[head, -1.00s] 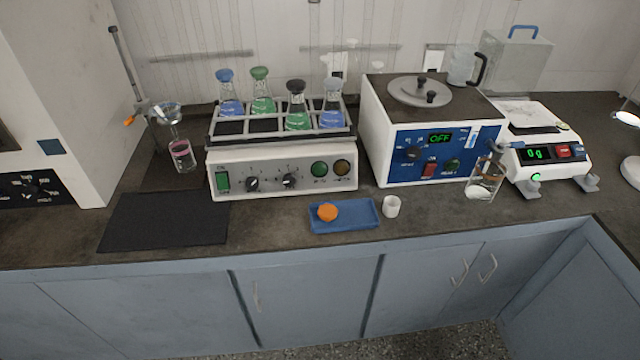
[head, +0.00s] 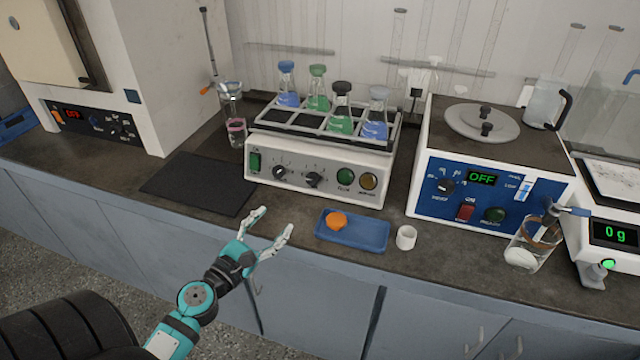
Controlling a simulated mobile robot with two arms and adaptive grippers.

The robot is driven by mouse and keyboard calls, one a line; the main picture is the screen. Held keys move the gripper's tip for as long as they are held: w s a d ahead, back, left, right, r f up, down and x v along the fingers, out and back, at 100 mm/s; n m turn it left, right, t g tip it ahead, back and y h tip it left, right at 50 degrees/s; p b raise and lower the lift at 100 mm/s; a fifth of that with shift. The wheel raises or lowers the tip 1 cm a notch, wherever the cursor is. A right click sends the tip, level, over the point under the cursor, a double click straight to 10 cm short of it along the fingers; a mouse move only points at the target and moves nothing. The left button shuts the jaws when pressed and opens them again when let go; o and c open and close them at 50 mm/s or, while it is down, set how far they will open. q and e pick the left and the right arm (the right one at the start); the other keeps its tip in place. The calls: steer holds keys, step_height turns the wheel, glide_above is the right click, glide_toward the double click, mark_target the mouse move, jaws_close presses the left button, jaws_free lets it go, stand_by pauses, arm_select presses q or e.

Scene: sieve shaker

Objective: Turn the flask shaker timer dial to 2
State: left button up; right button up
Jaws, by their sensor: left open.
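The flask shaker (head: 325,190) stands on the bench in the head view, a white box with flasks in a rack on top. Its front has a green switch (head: 255,161), two black dials and two round buttons. The left dial (head: 279,172) and the right dial (head: 313,179) both have small markings around them, too small to read. I cannot tell which one is the timer. My left gripper (head: 272,227) is open and empty. It is in front of the bench edge, below and short of the shaker panel. My right gripper is not in view.
A black mat (head: 200,183) lies left of the shaker. A blue tray (head: 352,236) with an orange cap (head: 336,220) and a white cup (head: 406,237) lie in front. A blue-panelled machine (head: 480,190) and a glass beaker (head: 528,246) stand to the right.

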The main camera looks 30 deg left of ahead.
arm_select(q)
steer(key=p, duration=0.2)
glide_toward(311, 181)
steer(key=w, duration=0.9)
steer(key=shift+a+p, duration=0.2)
steer(key=shift+p, duration=0.1)
steer(key=shift+c, duration=0.3)
jaws_close()
